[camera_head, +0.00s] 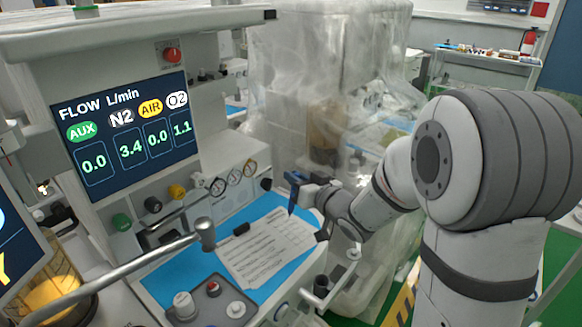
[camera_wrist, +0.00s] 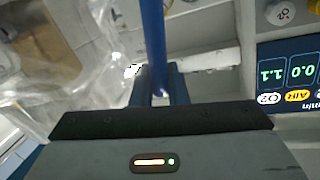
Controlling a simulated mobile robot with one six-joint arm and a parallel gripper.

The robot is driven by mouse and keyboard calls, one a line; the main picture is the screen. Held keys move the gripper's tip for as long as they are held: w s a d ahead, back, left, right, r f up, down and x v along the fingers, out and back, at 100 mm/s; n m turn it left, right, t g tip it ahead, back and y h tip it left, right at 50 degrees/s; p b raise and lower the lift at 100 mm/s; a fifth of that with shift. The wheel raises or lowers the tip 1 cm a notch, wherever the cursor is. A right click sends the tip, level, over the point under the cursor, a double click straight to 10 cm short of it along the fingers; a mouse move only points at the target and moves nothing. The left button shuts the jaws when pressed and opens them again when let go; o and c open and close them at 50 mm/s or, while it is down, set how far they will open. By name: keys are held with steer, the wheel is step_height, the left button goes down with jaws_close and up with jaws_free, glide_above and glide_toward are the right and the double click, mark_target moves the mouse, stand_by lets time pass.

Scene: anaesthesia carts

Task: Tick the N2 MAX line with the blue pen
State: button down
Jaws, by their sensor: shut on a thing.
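A printed white sheet (camera_head: 262,252) with rows of lines lies on the blue mat (camera_head: 205,262) on the cart top. Its text is too small to read, so I cannot tell which row is N2 MAX. My gripper (camera_head: 296,182) is above the sheet's far right end, shut on the blue pen (camera_wrist: 153,35). In the head view the pen points down toward the sheet. I cannot tell whether its tip touches the paper. No tick mark can be made out. In the wrist view my gripper (camera_wrist: 158,78) has the pen between its fingers.
A small black object (camera_head: 241,229) lies at the sheet's upper left edge. A flow display (camera_head: 125,135) reads N2 3.4. A grey metal arm (camera_head: 150,255) reaches across the left front. Knobs (camera_head: 184,305) stand at the front. A plastic-draped unit (camera_head: 320,90) is behind.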

steer(key=shift+w+d, duration=0.1)
steer(key=shift+w, duration=0.1)
step_height(320, 180, down, 7)
steer(key=b, duration=0.4)
steer(key=shift+r+b, duration=0.2)
steer(key=shift+b, duration=0.1)
steer(key=shift+f+b, duration=0.55)
steer(key=shift+f, duration=0.05)
stand_by(1.1)
steer(key=shift+w+d+b, duration=0.25)
steer(key=shift+b, duration=0.1)
stand_by(1.0)
stand_by(0.3)
step_height(320, 180, up, 7)
steer(key=p, duration=0.5)
stand_by(0.7)
